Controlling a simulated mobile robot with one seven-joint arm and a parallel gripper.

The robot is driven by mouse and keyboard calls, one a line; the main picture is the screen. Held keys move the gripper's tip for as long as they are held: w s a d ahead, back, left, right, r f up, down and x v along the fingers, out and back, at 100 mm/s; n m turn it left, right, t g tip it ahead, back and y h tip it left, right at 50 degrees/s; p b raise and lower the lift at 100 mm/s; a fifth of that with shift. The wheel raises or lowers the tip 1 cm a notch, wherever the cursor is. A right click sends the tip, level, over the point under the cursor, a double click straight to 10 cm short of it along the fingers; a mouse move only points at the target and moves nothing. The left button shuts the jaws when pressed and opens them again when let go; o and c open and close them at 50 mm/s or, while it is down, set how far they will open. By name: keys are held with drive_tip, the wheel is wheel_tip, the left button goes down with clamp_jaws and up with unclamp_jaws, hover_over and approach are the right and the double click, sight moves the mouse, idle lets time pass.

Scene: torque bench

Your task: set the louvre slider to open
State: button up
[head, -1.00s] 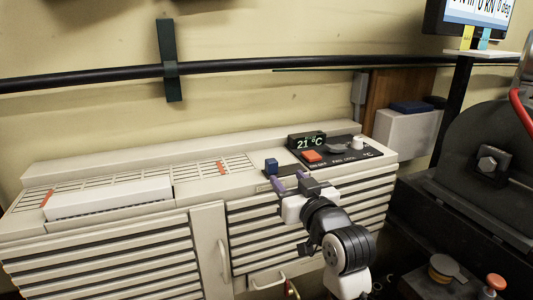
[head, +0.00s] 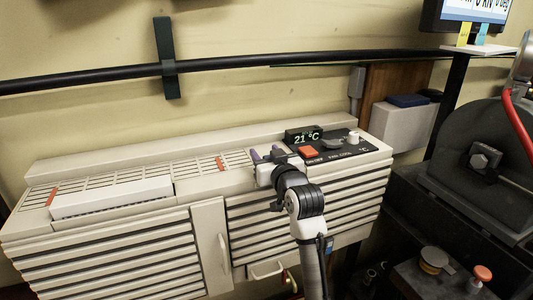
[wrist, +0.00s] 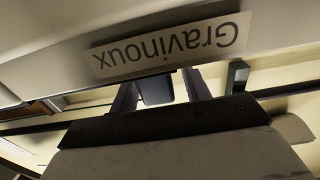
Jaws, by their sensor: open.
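The louvre slider's dark blue knob (wrist: 157,90) shows in the wrist view between my two purple fingers, with a gap on each side. My gripper (head: 267,152) is open at the top front edge of the pale cabinet, left of the control panel; it also shows in the wrist view (wrist: 160,88). In the head view the gripper hides most or all of the knob and its track, so I cannot read the slider's position there.
The control panel (head: 352,153) has a 21 °C display (head: 305,135), an orange button (head: 308,152) and a white knob (head: 353,137). A white block (head: 112,198) lies on the left grille. A Gravinoux label (wrist: 165,48) appears upside down. A dark machine (head: 490,170) stands right.

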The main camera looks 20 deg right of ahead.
clamp_jaws()
drive_tip(key=shift+d+f, duration=0.1)
drive_tip(key=shift+d, duration=0.25)
drive_tip(key=d+b, duration=0.3)
drive_tip(key=d, duration=0.3)
drive_tip(key=shift+w+d, duration=0.15)
drive_tip(key=shift+d, duration=0.2)
unclamp_jaws()
drive_tip(key=shift+d, duration=0.15)
